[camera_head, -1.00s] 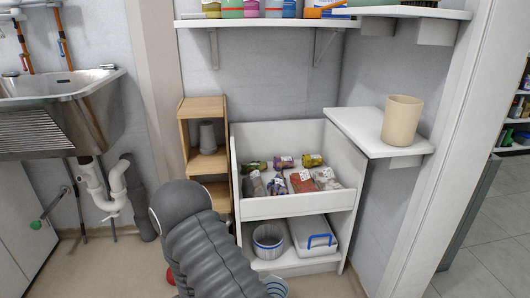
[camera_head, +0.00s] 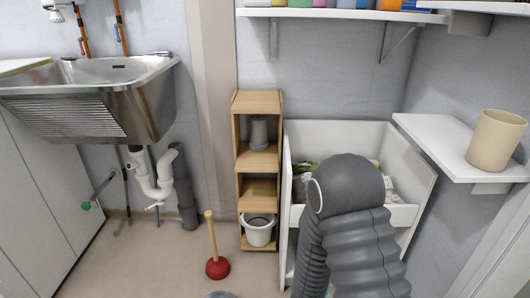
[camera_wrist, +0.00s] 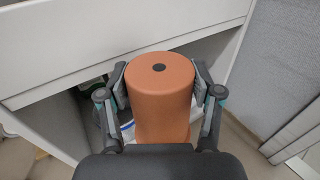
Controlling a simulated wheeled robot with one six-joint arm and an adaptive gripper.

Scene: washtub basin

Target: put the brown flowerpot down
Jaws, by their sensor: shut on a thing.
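The brown flowerpot (camera_wrist: 161,105) is orange-brown in the wrist view, its round flat end with a dark central hole facing the camera. My gripper (camera_wrist: 161,82) is shut on it, one finger pressed to each side. The pot's far end is hidden. It is in front of the white drawer unit's lower opening in that view. In the head view my grey ribbed arm covers part of the drawer unit, and the gripper and brown pot do not show.
A beige pot (camera_head: 496,140) stands on a white side shelf (camera_head: 430,140). The wooden rack (camera_head: 257,97) holds a grey item and a white bucket (camera_head: 259,231). A red plunger (camera_head: 217,267) stands on the floor (camera_head: 150,262). The steel sink (camera_head: 150,95) is at left.

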